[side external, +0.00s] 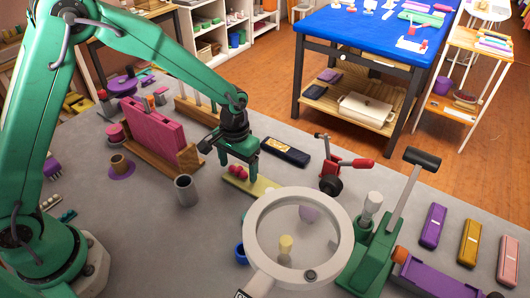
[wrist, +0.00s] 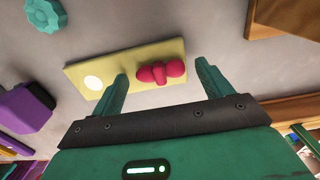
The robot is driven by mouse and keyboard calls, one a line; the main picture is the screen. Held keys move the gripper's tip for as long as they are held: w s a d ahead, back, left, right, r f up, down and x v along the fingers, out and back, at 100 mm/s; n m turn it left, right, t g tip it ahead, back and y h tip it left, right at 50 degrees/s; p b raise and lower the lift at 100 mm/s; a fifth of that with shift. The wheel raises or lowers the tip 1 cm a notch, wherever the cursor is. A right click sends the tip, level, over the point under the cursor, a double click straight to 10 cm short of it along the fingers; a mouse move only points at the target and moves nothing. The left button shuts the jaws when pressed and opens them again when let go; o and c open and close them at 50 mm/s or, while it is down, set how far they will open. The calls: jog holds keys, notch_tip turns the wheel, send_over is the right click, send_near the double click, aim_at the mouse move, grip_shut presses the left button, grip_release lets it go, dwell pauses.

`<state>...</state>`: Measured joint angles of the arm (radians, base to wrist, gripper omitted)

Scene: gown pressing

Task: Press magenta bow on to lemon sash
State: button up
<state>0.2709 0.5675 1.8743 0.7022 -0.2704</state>
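The lemon sash (side external: 262,189) is a flat pale yellow strip lying on the grey table, with a round white spot near its left end in the wrist view (wrist: 77,75). The magenta bow (side external: 238,171) is small and lobed and appears to rest on the sash. In the wrist view the bow (wrist: 160,73) lies off the white spot, toward the sash's other end. My gripper (side external: 240,163) is low over the sash. In the wrist view my gripper (wrist: 161,72) has its fingers apart on either side of the bow, with a gap at each side.
A grey cup (side external: 187,190) and pink block (side external: 150,128) stand to the left. A dark flat case (side external: 285,152) lies behind. A ring magnifier (side external: 300,190) covers part of the table in front, and a green lever press (side external: 375,250) stands at right.

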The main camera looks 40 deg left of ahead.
dwell(0.3)
notch_tip(320, 180, up, 7)
jog(key=shift+r, duration=0.45)
dwell(0.3)
jog(key=shift+s+a+r, duration=0.1)
jog(key=shift+a+r, duration=0.05)
jog(key=shift+r, duration=0.15)
jog(key=s+a+r+t, duration=0.3)
jog(key=s+a+r, duration=0.4)
jog(key=r, duration=0.4)
jog(key=s+a+r+t, duration=0.1)
jog(key=s+a, duration=0.1)
jog(key=s, duration=0.4)
jog(key=s+a+r+t, duration=0.1)
jog(key=s+a+r, duration=0.1)
jog(key=s, duration=0.5)
jog(key=shift+s+a+r+t, duration=0.25)
jog(key=shift+s+a+t, duration=0.05)
jog(key=shift+a, duration=0.05)
